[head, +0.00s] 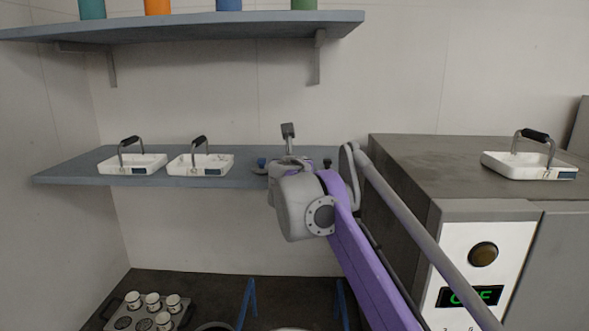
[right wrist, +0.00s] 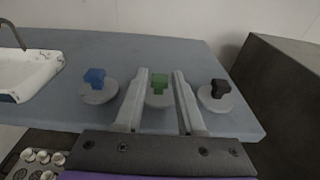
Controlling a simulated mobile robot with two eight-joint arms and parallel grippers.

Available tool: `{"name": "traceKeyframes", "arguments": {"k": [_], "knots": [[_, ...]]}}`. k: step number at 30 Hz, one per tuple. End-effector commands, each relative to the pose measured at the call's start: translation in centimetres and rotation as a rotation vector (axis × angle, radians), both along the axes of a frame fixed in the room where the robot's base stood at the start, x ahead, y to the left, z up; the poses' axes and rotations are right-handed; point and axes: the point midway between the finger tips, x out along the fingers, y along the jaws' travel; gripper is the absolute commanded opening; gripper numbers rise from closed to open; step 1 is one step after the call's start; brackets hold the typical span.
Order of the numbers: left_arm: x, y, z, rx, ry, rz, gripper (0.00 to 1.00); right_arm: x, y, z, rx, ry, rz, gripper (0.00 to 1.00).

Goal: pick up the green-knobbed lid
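The green-knobbed lid (right wrist: 158,86) lies on the blue-grey shelf, a pale disc with a blocky green knob. In the right wrist view my right gripper (right wrist: 159,88) is open, with one finger on each side of the green knob and a gap on both sides. I cannot tell how far down the fingers reach. In the head view my right arm and gripper (head: 287,157) reach over the shelf and hide the green-knobbed lid. My left gripper is not in view.
A blue-knobbed lid (right wrist: 96,84) lies to the left of the fingers and a black-knobbed lid (right wrist: 217,94) to the right, both close. White handled trays (head: 134,164) (head: 203,164) stand left on the shelf (head: 70,171). A grey cabinet (head: 405,160) rises at the right.

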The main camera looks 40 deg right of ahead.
Motion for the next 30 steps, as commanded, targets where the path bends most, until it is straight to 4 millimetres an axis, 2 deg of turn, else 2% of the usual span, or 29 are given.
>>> {"name": "traceKeyframes", "arguments": {"k": [1,6,20,25,30], "knots": [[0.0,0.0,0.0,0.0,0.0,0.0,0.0,0.0,0.0,0.0,0.0,0.0,0.0,0.27],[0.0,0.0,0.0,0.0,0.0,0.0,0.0,0.0,0.0,0.0,0.0,0.0,0.0,0.0],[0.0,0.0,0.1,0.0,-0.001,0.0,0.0,0.0,0.0,0.6,0.0,0.0,0.0,0.0],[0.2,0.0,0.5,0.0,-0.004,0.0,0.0,0.0,0.0,2.8,0.0,-0.001,0.0,0.0],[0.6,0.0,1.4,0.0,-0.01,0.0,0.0,0.0,0.0,6.5,-0.001,-0.002,0.0,0.0]]}}
